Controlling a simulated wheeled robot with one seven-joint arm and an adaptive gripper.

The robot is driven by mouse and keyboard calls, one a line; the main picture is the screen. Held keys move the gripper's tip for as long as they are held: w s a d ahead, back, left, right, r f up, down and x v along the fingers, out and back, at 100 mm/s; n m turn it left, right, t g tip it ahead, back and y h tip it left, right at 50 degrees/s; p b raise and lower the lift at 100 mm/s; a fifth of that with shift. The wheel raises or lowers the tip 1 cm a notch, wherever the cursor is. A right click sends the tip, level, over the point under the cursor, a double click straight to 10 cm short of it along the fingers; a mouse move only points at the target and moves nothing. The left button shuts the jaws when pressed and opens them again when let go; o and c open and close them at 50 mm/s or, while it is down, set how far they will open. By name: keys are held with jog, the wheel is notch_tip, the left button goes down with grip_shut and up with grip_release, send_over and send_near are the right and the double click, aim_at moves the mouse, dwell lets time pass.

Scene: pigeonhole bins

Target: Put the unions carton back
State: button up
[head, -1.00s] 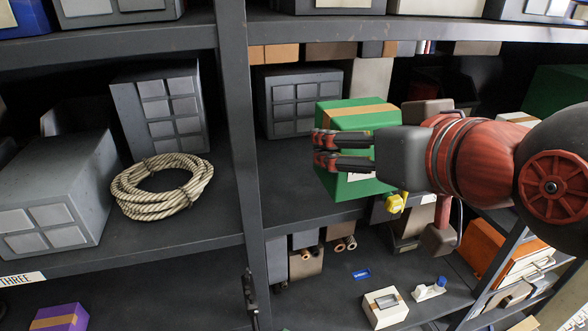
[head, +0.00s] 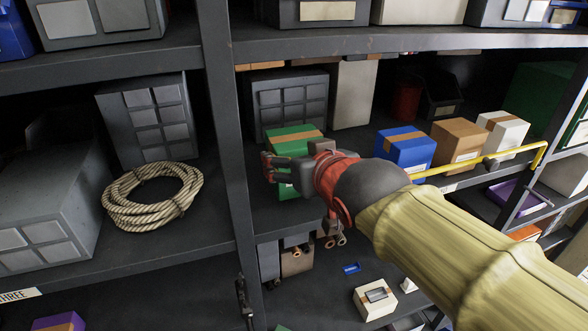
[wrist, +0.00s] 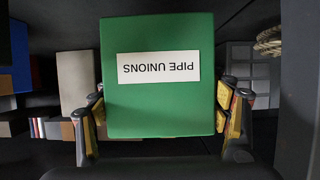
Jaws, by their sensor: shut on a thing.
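The unions carton is a green box with a tan tape strip; it shows in the head view (head: 291,138), at the middle shelf. In the wrist view the carton (wrist: 160,105) fills the middle, and its white label reads PIPE UNIONS upside down. My gripper (head: 268,168) is shut on the carton, with a finger on each side of it in the wrist view (wrist: 162,115). In the head view my arm and gripper hide the carton's lower part, so I cannot tell whether it touches the shelf.
A blue carton (head: 405,150), a brown carton (head: 458,145) and a white carton (head: 504,133) stand in a row to the right. A grey drawer unit (head: 290,100) is behind the green carton. A shelf upright (head: 228,150) is close on the left, with coiled rope (head: 150,195) beyond it.

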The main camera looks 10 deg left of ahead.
jog(key=shift+w+a+f, duration=0.15)
jog(key=shift+a+f, duration=0.05)
jog(key=shift+f, duration=1.65)
jog(key=shift+w+f, duration=0.1)
jog(key=shift+f+b, duration=0.15)
jog(key=shift+b, duration=0.25)
jog(key=o, duration=1.4)
jog(key=shift+r+p, duration=0.2)
jog(key=shift+p, duration=0.1)
jog(key=shift+s+d+r, duration=0.1)
jog(key=shift+s+r, duration=0.1)
jog(key=shift+s, duration=0.1)
jog(key=b+v, duration=0.2)
jog(key=v, duration=0.9)
jog(key=shift+s+d+f, duration=0.1)
jog(key=shift+s, duration=0.05)
